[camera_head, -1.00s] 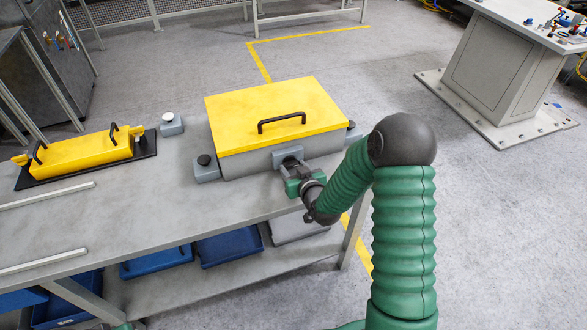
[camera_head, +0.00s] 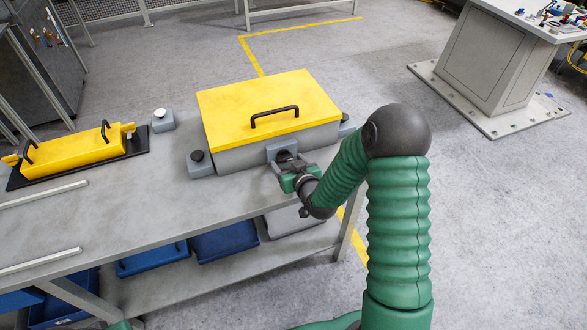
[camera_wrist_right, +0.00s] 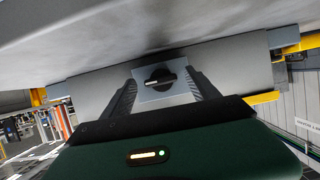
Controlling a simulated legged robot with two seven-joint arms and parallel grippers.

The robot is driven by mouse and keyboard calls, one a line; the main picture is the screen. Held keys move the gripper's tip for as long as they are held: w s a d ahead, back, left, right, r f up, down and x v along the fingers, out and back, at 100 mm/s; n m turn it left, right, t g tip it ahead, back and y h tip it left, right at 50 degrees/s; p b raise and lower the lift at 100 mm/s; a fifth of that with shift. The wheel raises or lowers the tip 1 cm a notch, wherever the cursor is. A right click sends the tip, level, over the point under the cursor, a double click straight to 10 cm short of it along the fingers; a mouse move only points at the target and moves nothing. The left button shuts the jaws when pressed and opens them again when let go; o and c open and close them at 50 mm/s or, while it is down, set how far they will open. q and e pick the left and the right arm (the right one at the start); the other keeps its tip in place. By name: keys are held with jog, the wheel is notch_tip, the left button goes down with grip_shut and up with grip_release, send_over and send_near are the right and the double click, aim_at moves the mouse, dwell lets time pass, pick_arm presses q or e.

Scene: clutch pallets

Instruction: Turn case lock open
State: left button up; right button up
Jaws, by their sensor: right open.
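The case (camera_head: 230,156) is a grey box with a yellow lid (camera_head: 265,92) and a black handle, standing shut on the table. Its lock is a dark round knob (camera_wrist_right: 160,77) on a pale square plate on the case front. In the right wrist view the knob's grip bar lies nearly level. My right gripper (camera_head: 285,164) is at the lock block, and its open fingers (camera_wrist_right: 160,92) lie on either side of the knob, with a gap on both sides. In the head view the gripper hides most of the lock. My left gripper is out of view.
The grey table (camera_head: 120,212) has free room left of the case. Grey blocks with knobs (camera_head: 200,162) stand by the case. A yellow part with black handles (camera_head: 75,150) lies on a black base at the left. Blue bins (camera_head: 225,242) sit on the shelf below.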

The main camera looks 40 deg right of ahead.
jog(key=v, duration=0.7)
jog(key=shift+s+r, duration=0.1)
jog(key=shift+s, duration=0.2)
jog(key=p+v, duration=0.8)
jog(key=p, duration=0.7)
jog(key=shift+s+a, duration=0.15)
jog(key=shift+s, duration=0.15)
